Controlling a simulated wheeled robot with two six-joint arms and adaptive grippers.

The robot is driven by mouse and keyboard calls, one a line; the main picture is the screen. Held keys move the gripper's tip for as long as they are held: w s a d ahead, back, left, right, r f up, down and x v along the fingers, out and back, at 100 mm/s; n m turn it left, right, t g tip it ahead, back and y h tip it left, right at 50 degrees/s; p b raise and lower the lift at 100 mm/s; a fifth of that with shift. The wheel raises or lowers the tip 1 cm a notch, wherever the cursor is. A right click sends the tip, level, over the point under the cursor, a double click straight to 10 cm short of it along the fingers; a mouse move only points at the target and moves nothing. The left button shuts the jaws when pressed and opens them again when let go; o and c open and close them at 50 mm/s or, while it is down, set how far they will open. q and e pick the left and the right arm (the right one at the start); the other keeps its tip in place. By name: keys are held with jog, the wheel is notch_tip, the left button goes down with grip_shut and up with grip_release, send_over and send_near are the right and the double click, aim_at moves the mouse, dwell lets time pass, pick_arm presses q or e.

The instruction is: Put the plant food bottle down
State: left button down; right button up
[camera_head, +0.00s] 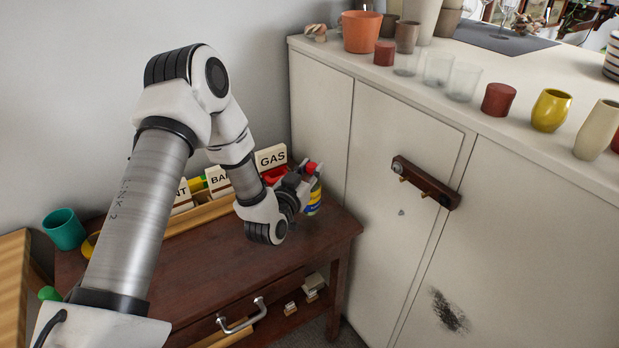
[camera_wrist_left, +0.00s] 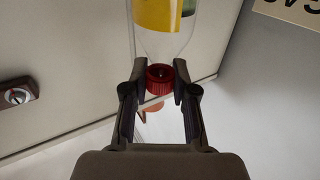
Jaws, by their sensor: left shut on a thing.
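The plant food bottle (camera_head: 314,198) has a red cap and a yellow and blue label. It is upright at the right back end of the dark wooden side table (camera_head: 285,250), close to the cabinet. My left gripper (camera_head: 304,184) is shut on it near the top and partly covers it. In the left wrist view the gripper (camera_wrist_left: 160,88) has one finger on each side of the clear neck and red cap of the bottle (camera_wrist_left: 163,40). I cannot tell whether its base touches the table. My right gripper is not in view.
Lettered cards, GAS (camera_head: 271,158) among them, stand in a wooden holder (camera_head: 205,214) behind my left arm. A teal cup (camera_head: 64,229) is at the table's left. The front table top is clear. The cream cabinet (camera_head: 410,225) rises at right, with pots and cups on top.

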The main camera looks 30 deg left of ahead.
pick_arm(q)
notch_tip(320, 180, down, 4)
jog(key=shift+a+r, duration=0.1)
jog(key=shift+a, duration=0.05)
jog(key=c, duration=0.9)
grip_release()
jog(key=shift+w, duration=0.1)
jog(key=s, duration=0.4)
jog(key=s+d, duration=0.1)
jog(key=s, duration=0.3)
jog(key=s+d, duration=0.1)
jog(key=s, duration=0.3)
jog(key=shift+r, duration=0.15)
